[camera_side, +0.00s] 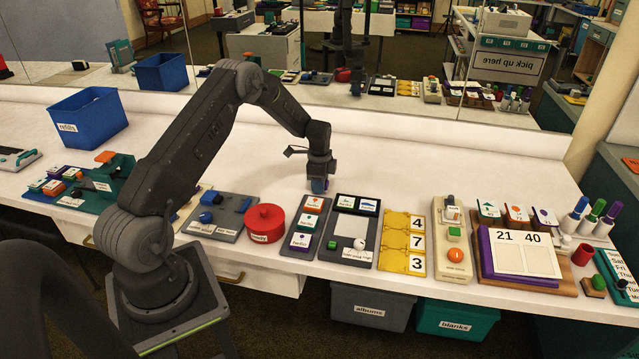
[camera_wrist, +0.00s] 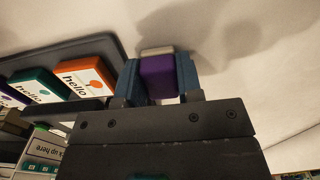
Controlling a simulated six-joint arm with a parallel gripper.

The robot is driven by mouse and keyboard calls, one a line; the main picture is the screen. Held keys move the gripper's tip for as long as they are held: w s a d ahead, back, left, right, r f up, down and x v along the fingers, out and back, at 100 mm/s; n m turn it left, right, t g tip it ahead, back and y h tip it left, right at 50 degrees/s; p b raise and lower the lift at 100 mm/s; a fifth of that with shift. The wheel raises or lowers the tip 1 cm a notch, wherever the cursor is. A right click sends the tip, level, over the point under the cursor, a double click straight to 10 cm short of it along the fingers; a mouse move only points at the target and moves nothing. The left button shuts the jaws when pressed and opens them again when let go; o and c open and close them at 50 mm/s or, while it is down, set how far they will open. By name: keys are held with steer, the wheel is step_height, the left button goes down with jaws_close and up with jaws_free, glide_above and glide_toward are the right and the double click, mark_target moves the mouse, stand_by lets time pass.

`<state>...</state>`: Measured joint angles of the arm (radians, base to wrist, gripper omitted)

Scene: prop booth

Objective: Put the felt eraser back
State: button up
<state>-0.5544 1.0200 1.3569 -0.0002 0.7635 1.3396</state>
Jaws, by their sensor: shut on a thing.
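My gripper (camera_side: 318,186) is in the air or close above the white bench, behind the tray of hello stamps. It is shut on a small purple block with a pale strip along its far end, which I take to be the felt eraser (camera_wrist: 158,77). In the wrist view the block sits between the two blue fingers of my gripper (camera_wrist: 158,80). In the side view the fingers mostly hide it. Whether it touches the bench is not clear.
A stamp tray (camera_side: 288,242), a red round tin (camera_side: 265,222), a dark tray with a white panel (camera_side: 352,229) and yellow number cards (camera_side: 404,241) line the front. A calendar board (camera_side: 523,254) and upright markers (camera_side: 595,212) stand right. The bench (camera_side: 430,165) behind is clear.

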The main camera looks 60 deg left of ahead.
steer(key=shift+f, duration=0.1)
steer(key=o, duration=0.6)
step_height(320, 180, up, 12)
steer(key=s+d+r+n+t, duration=0.15)
steer(key=s+d+r, duration=0.25)
steer(key=d+r, duration=0.45)
steer(key=s+d+r+n+t, duration=0.15)
steer(key=s+d+r, duration=0.25)
steer(key=d+r, duration=0.45)
steer(key=s+d+n+t, duration=0.1)
steer(key=s+d+n, duration=0.1)
steer(key=s+d, duration=0.2)
steer(key=s+d+r+n, duration=0.1)
steer(key=s+d+n, duration=0.1)
steer(key=s, duration=0.7)
steer(key=s+d+r+n+t, duration=0.1)
steer(key=s+d+n, duration=0.1)
steer(key=s+d, duration=0.3)
steer(key=shift+s+d+r+t, duration=0.2)
steer(key=shift+s+d+t, duration=0.1)
steer(key=shift+s, duration=0.35)
